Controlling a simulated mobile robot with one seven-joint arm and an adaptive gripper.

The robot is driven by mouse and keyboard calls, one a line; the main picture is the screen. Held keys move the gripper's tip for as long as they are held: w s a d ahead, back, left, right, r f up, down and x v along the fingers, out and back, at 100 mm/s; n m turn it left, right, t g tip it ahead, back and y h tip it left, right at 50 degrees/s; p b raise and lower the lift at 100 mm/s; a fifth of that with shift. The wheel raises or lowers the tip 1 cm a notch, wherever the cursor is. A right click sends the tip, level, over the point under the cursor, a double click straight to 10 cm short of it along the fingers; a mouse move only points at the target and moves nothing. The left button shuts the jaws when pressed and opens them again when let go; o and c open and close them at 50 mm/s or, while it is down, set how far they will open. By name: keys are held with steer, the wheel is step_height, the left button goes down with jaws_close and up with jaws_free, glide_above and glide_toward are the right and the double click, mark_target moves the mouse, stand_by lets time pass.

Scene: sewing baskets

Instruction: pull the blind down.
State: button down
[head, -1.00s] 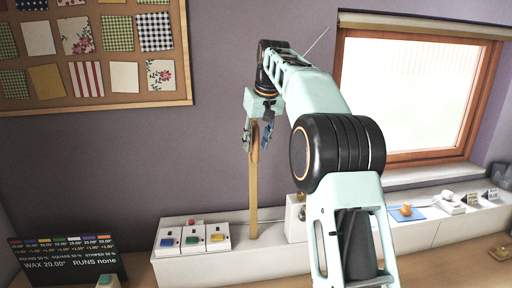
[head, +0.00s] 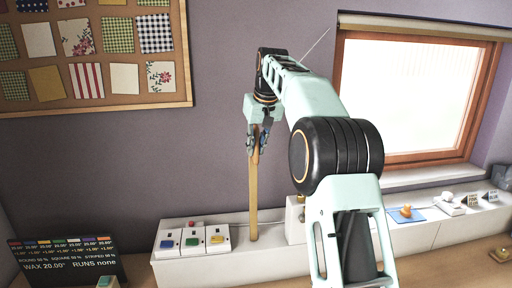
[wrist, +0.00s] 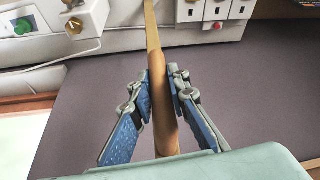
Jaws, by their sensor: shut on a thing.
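The blind (head: 420,27) is a beige roll at the top of the wood-framed window (head: 405,95), with the glass below it uncovered. My gripper (head: 257,148) is left of the window, in front of the purple wall, and shut on a wooden pole (head: 253,200). In the wrist view the pole (wrist: 158,75) runs between the two blue-padded fingers of my gripper (wrist: 157,88). The pole stands nearly upright, its lower end at the white ledge unit. A thin pale line rises behind my arm toward the blind's left end; its lower course is partly hidden.
A blue mat (head: 400,215) with an orange object lies to the right. A dark price board (head: 68,262) stands at lower left. A fabric-sample board (head: 90,105) hangs on the wall.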

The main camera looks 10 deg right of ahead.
step_height(320, 180, down, 28)
steer(key=b, duration=1.5)
steer(key=shift+f+b, duration=0.25)
steer(key=shift+b, duration=0.15)
steer(key=shift+s, duration=0.15)
steer(key=c, duration=2)
jaws_free()
steer(key=shift+f, duration=0.15)
steer(key=shift+o, duration=0.8)
steer(key=shift+r, duration=0.25)
